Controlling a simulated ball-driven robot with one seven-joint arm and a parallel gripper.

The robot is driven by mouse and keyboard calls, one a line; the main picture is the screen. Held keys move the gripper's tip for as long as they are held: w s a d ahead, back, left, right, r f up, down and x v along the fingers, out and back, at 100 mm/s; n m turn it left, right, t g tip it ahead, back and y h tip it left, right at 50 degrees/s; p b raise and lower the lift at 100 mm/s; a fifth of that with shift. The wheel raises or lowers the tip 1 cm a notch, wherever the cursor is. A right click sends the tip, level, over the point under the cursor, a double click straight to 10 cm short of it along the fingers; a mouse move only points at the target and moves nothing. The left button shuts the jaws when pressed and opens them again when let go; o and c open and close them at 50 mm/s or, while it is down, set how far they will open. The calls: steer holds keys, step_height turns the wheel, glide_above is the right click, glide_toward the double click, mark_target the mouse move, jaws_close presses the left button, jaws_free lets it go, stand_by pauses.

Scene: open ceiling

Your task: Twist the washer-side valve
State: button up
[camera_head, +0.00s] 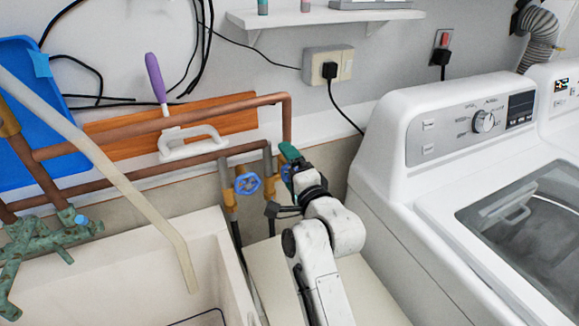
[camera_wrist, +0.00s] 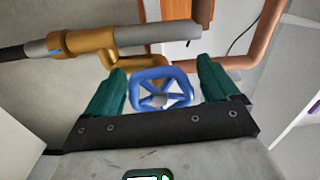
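The right-hand blue valve wheel (camera_head: 286,171) sits on a brass fitting beside the washer and is partly hidden by my gripper (camera_head: 288,157). In the wrist view, the blue wheel (camera_wrist: 160,90) shows between the two green fingers of my gripper (camera_wrist: 161,68). The fingers are spread, one on each side of the wheel, with narrow gaps visible; I cannot tell how deep the wheel sits between them. A second blue valve wheel (camera_head: 248,184) is to the left on its own brass body, clear of my gripper.
The white washer (camera_head: 400,205) stands close on the right. Copper pipes (camera_head: 220,105) run along the wall above the valves. A white sink (camera_head: 110,270) is at lower left, with a pale pipe (camera_head: 120,180) slanting over it. A purple-handled brush (camera_head: 155,78) is behind.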

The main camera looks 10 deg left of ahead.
steer(key=c, duration=1)
steer(key=shift+f, duration=0.1)
steer(key=shift+n, duration=0.3)
